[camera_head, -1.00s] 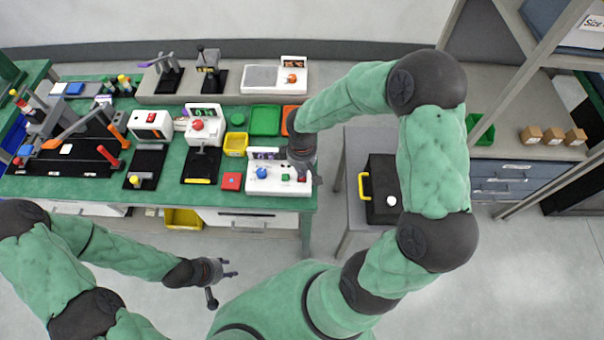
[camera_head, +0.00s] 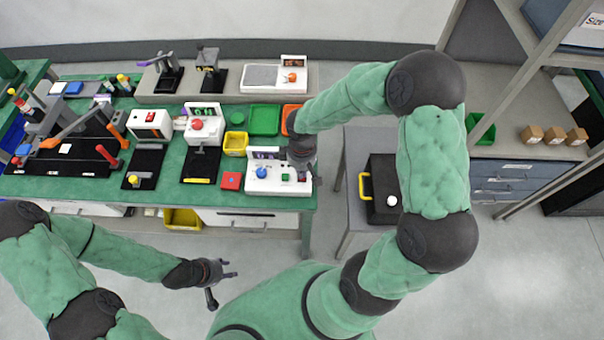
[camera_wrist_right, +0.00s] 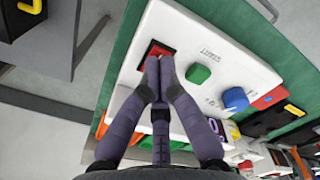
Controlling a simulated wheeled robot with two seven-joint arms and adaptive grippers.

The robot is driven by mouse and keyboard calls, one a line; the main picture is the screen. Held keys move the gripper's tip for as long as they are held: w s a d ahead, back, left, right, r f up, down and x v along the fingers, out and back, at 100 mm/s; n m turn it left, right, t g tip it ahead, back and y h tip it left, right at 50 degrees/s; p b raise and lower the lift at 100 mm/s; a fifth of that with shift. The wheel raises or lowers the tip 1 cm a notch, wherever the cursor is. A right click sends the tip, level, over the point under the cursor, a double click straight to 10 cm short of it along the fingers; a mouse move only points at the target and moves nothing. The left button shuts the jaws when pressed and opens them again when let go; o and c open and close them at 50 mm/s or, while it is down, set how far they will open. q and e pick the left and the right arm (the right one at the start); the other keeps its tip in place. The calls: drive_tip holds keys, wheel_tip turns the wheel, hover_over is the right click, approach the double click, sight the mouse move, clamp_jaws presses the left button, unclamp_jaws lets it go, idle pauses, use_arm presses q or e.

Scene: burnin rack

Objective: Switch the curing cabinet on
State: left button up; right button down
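A white control panel (camera_head: 262,187) stands at the front right corner of the green bench; I take it for the curing cabinet's. In the right wrist view the panel (camera_wrist_right: 215,40) carries a red rocker switch (camera_wrist_right: 160,50) in a dark frame, a green button (camera_wrist_right: 198,74) beside START lettering, and a blue knob (camera_wrist_right: 235,99). My right gripper (camera_head: 304,174) is over the panel's right end. In the wrist view its fingers (camera_wrist_right: 159,65) are together, with tips at the red switch and partly covering it. Contact is unclear. My left gripper (camera_head: 228,270) is open and empty, off the bench.
A black case with a yellow handle (camera_head: 365,186) is on a grey stand to the right. The floor between bench and stand is clear.

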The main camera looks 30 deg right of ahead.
drive_tip(key=shift+f+b, duration=0.55)
drive_tip(key=shift+f, duration=0.2)
idle(0.3)
drive_tip(key=shift+r, duration=0.1)
drive_tip(key=shift+r+p, duration=2.8)
drive_tip(key=shift+r, duration=0.7)
drive_tip(key=shift+f, duration=0.1)
